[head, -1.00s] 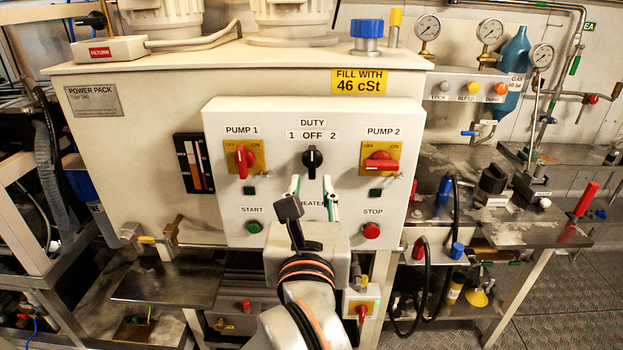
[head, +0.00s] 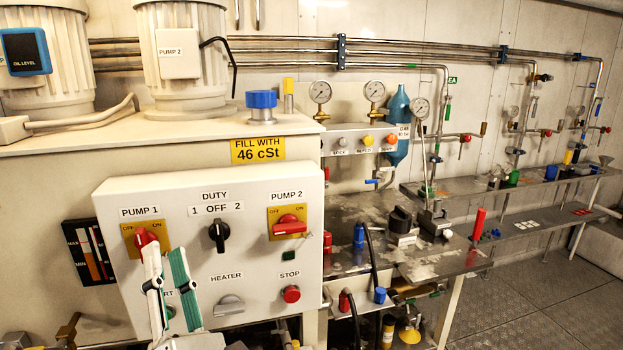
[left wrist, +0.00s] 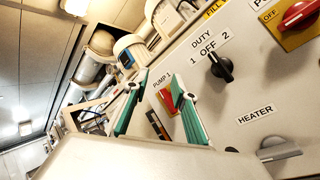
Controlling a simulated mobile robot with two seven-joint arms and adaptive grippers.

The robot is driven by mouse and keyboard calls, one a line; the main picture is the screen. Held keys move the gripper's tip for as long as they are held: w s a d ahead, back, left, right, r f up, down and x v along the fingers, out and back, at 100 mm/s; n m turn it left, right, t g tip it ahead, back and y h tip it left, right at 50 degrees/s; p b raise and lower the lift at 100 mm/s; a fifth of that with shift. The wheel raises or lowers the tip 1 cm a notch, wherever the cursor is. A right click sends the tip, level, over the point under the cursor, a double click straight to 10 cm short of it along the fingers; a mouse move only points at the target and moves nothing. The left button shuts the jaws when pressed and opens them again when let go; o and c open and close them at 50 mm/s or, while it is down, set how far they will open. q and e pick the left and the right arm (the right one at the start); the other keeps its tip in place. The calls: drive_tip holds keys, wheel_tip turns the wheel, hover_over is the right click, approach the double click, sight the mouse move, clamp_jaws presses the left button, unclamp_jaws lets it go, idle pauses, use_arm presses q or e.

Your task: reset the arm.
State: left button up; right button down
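My left gripper (head: 165,252) stands in front of the lower left of the white control panel (head: 255,262). Its two fingers, with teal pads, are apart with nothing between them. They overlap the lower part of the red PUMP 1 switch (head: 144,237) and cover part of the START label; I cannot tell the gap to the panel. In the left wrist view the open fingers (left wrist: 155,84) point up beside the panel, left of the black DUTY knob (left wrist: 219,67). That knob (head: 219,232) points up at OFF. My right gripper is not in view.
The panel also carries the red PUMP 2 switch (head: 289,226), the grey HEATER knob (head: 229,305) and the red STOP button (head: 291,294). To the right stand gauges (head: 320,92), a blue bottle (head: 397,120) and a cluttered bench. Floor (head: 540,290) is open at right.

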use_arm(q)
drive_tip(key=d+f+m+g+h, duration=0.1)
drive_tip(key=d+f+m+h, duration=0.2)
drive_tip(key=f+m+h, duration=0.5)
drive_tip(key=s+d+f+m+g+h, duration=0.1)
drive_tip(key=d+f+m+h, duration=0.25)
drive_tip(key=f+m, duration=0.75)
drive_tip(key=d+f+m+g+h, duration=0.1)
drive_tip(key=d+f+m+h, duration=0.2)
drive_tip(key=f+m+h, duration=0.55)
drive_tip(key=s+a+f+m+g+y, duration=0.1)
drive_tip(key=s+a+f+m+g, duration=0.1)
drive_tip(key=f, duration=0.6)
drive_tip(key=s+a+f+m+g+y, duration=0.2)
drive_tip(key=s+a+f+m+g, duration=0.1)
drive_tip(key=s+f, duration=0.3)
drive_tip(key=s+a+f+m+g+y, duration=0.2)
drive_tip(key=s+a+f+m+g, duration=0.1)
drive_tip(key=f, duration=0.7)
drive_tip(key=shift+s+a+f, duration=0.25)
drive_tip(key=shift+s+a, duration=0.05)
drive_tip(key=shift+s, duration=0.15)
drive_tip(key=shift+r+m, duration=0.1)
drive_tip(key=shift+m, duration=0.15)
